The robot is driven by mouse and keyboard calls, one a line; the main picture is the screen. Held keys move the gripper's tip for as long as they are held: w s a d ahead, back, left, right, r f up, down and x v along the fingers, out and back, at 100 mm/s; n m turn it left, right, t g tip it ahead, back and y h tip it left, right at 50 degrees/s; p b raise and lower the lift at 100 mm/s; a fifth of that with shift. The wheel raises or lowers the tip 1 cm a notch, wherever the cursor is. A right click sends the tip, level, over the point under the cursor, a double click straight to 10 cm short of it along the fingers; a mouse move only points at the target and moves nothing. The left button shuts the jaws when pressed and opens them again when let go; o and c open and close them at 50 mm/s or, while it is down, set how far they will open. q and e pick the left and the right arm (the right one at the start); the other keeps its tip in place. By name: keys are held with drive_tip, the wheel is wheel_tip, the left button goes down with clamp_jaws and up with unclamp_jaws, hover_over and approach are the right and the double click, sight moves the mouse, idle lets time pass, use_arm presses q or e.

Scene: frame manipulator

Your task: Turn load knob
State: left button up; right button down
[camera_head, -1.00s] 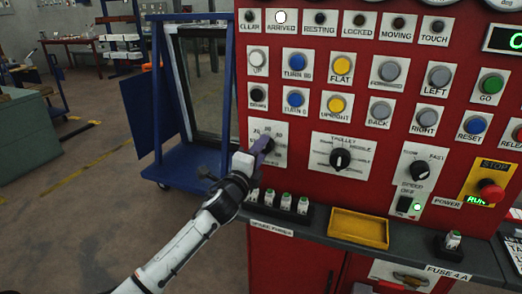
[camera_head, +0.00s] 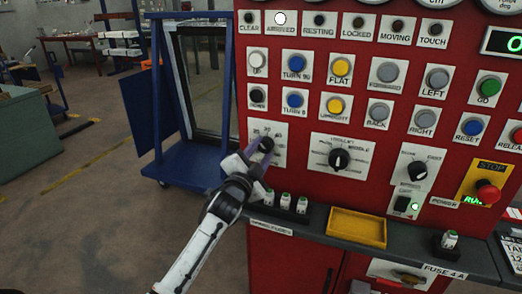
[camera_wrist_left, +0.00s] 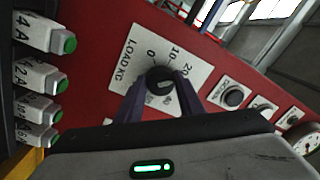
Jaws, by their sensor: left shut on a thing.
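The load knob (camera_head: 267,144) is a black dial on a white plate at the lower left of the red panel. In the left wrist view the load knob (camera_wrist_left: 159,81) sits on its plate marked LOAD KG, with numbers around it. My left gripper (camera_head: 260,157) reaches it from below. In the left wrist view the purple fingers of my left gripper (camera_wrist_left: 160,93) are on both sides of the knob, shut on it. The pointer's exact reading is too small to tell. My right gripper is not in view.
The trolley knob (camera_head: 340,159) is to the right. A ledge with fuses (camera_head: 286,201) and a yellow tray (camera_head: 357,228) lies below. A red stop button (camera_head: 487,190) is at the far right. A blue frame cart (camera_head: 190,165) stands left of the panel.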

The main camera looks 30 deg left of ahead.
use_arm(q)
drive_tip(key=shift+n, duration=0.3)
drive_tip(key=o, duration=1.1)
drive_tip(key=shift+c, duration=0.2)
drive_tip(key=shift+s, duration=0.1)
drive_tip(key=v, duration=1)
drive_tip(key=shift+s, duration=0.1)
